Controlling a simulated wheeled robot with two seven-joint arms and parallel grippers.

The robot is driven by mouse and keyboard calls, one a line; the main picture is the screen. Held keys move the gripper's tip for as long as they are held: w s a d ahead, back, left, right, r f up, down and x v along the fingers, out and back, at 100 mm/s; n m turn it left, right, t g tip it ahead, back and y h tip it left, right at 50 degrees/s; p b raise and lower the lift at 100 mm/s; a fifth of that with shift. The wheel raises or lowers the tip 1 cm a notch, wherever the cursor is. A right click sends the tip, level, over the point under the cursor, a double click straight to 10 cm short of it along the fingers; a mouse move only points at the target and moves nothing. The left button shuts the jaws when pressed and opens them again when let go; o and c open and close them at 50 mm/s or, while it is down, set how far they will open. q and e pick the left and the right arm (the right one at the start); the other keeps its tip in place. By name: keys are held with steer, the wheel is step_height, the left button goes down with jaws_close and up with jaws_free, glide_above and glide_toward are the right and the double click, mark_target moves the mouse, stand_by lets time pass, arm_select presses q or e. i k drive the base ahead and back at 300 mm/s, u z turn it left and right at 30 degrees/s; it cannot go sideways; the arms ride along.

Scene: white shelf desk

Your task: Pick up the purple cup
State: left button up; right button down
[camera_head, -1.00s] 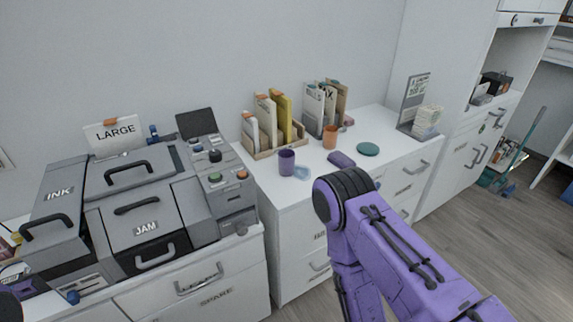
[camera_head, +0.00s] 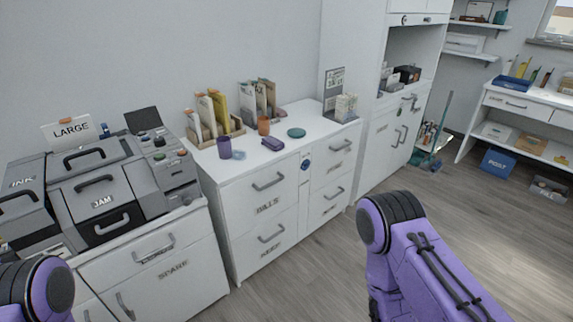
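The purple cup (camera_head: 224,147) stands upright on the white cabinet top (camera_head: 276,160), near its left front edge. A small pale blue item lies just right of it. My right arm's purple links show at the lower right, in front of the cabinet and well apart from the cup. A purple part of my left arm shows at the bottom left corner. Neither gripper shows, so I cannot see their fingers.
An orange cup (camera_head: 263,126), a purple case (camera_head: 272,144) and a teal disc (camera_head: 296,133) share the cabinet top. File holders (camera_head: 212,115) stand behind the cup. A grey machine (camera_head: 101,190) is to the left. Open floor (camera_head: 330,262) lies in front.

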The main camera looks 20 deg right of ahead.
mark_target(225, 148)
steer(key=u, duration=0.35)
steer(key=k, duration=0.25)
steer(key=z, duration=2)
steer(key=i, duration=1.7)
steer(key=u, duration=0.95)
steer(key=i, duration=0.7)
steer(key=u, duration=0.85)
